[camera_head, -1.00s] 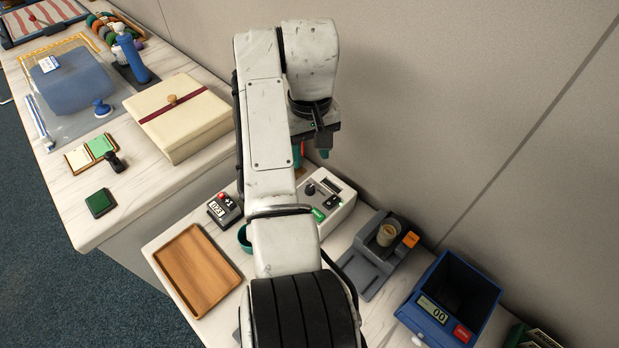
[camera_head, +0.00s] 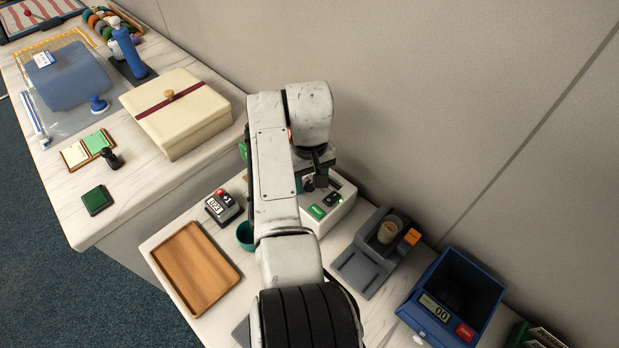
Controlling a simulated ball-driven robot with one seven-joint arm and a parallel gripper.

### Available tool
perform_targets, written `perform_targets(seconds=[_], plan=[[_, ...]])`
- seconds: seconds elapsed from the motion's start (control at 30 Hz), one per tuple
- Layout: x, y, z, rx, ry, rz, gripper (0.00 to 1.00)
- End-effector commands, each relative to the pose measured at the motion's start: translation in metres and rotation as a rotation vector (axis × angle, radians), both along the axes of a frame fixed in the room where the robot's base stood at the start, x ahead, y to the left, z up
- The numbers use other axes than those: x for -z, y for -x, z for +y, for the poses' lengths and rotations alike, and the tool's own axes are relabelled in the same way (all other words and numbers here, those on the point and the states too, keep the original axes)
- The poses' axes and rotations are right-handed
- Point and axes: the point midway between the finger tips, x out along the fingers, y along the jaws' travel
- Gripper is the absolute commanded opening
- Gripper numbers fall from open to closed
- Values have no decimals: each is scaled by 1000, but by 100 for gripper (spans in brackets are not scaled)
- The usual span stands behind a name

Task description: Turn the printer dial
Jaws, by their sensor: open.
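The printer (camera_head: 337,210) is a white box on the lower counter, with a green label and dark controls on its top. A small dark control (camera_head: 331,198) shows on its top. My gripper (camera_head: 315,180) points down over the printer's back left part. Its dark fingers are close above the printer top; I cannot tell if they touch the dial. The dial is mostly hidden or hard to tell apart from the fingers. My arm covers the printer's left side.
The wall is close behind.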

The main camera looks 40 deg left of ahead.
Motion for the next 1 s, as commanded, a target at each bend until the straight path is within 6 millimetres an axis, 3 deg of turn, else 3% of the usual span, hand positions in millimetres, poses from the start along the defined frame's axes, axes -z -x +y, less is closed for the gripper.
perform_targets(seconds=[0.27,0.77,1.0], plan=[[1,0,0,0,0,0,50],[1,0,0,0,0,0,2],[0,0,0,7,0,0,0]])
